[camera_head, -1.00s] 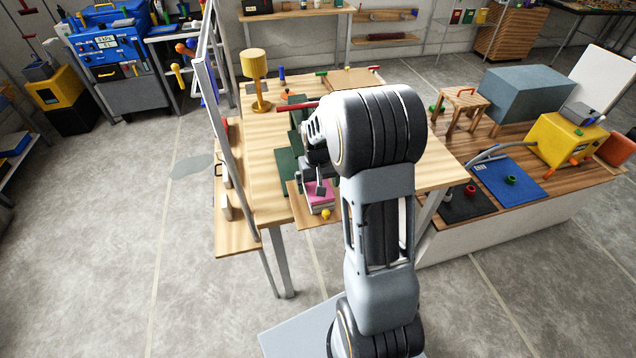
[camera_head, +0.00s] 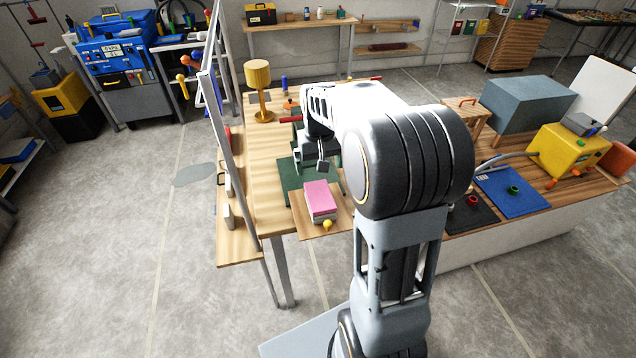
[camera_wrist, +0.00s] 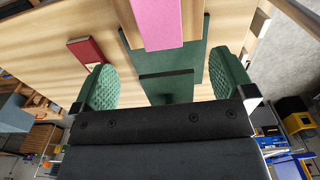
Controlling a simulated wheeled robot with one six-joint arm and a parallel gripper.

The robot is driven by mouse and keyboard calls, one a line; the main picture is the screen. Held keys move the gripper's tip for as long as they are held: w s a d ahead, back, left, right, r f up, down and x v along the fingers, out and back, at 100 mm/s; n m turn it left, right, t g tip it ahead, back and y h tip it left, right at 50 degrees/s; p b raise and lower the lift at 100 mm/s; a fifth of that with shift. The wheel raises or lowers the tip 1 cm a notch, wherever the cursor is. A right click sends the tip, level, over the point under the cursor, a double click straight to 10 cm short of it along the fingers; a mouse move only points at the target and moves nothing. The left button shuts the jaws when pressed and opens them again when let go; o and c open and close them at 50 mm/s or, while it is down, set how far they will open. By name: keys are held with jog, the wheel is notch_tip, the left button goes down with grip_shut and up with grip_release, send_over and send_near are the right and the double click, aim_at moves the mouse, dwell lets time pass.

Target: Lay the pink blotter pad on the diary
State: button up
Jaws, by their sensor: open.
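The pink blotter pad (camera_head: 320,196) lies flat near the table's front edge, on a low pale block or stack whose layers I cannot make out. It also shows at the top of the wrist view (camera_wrist: 158,20). My gripper (camera_wrist: 165,85) is open and empty, its green textured pads wide apart. In the head view my gripper (camera_head: 312,160) is behind the pad, apart from it. A dark red book-like thing (camera_wrist: 87,50) lies to the left in the wrist view. I cannot tell for certain which thing is the diary.
A green mat (camera_head: 288,174) lies on the wooden table (camera_head: 266,165). A dark green piece (camera_wrist: 166,84) shows between my fingers. A yellow lamp (camera_head: 258,88) stands at the back left. A metal frame (camera_head: 222,150) borders the left side. A small yellow ball (camera_head: 327,224) sits before the pad.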

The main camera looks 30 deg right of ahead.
jog(key=s+a+n+t, duration=0.1)
jog(key=s+a, duration=0.3)
jog(key=s, duration=0.4)
jog(key=s+a+r+n+t, duration=0.1)
jog(key=s+a+t, duration=0.1)
jog(key=s+a, duration=0.3)
jog(key=s, duration=0.2)
jog(key=shift+s+r, duration=0.2)
jog(key=shift+s, duration=0.15)
jog(key=shift+a, duration=0.1)
